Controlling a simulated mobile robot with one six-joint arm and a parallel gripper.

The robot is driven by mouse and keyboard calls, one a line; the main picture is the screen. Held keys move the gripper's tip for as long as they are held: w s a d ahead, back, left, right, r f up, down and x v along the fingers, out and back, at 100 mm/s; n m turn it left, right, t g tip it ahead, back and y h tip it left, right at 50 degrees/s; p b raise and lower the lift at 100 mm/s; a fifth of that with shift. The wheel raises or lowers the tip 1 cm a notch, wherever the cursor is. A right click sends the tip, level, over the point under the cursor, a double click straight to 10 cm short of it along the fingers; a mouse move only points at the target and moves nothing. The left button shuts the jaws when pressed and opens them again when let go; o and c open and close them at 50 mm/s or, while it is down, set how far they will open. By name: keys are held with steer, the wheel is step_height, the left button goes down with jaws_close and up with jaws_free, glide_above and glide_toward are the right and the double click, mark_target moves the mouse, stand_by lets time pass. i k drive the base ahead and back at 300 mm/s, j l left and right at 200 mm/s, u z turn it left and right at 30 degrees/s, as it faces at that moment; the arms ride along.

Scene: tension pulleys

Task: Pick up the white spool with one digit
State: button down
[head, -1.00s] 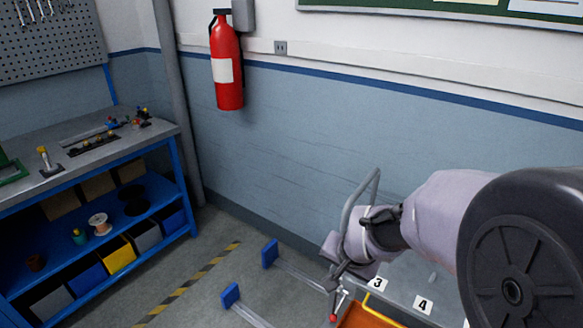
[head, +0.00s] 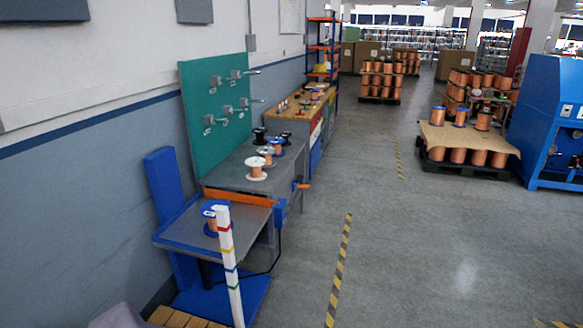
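A spool with white flanges and copper-coloured winding (head: 256,170) stands upright near the front of the grey table (head: 224,176), at the left middle of the head view. No digit on it can be read at this size. Several other spools stand behind it, including a blue-flanged one (head: 277,146) and a black one (head: 259,135). Another blue-flanged spool (head: 209,226) stands on a lower platform nearer to me, partly hidden by a white post. My gripper is out of view.
The white post with coloured bands (head: 228,270) stands close in front of the lower blue-edged platform (head: 176,238). A green board with pegs (head: 212,112) rises behind the table. Open floor (head: 420,260) lies to the right. A pallet of copper spools (head: 470,142) stands farther off.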

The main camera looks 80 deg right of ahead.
mark_target(256, 175)
steer(key=z, duration=2.2)
steer(key=i+l, duration=0.1)
steer(key=i, duration=0.3)
steer(key=i+l+u, duration=0.1)
steer(key=i, duration=0.35)
steer(key=i+l, duration=0.2)
steer(key=i, duration=0.2)
steer(key=i+l+u, duration=0.1)
steer(key=i, duration=0.35)
steer(key=u, duration=3.55)
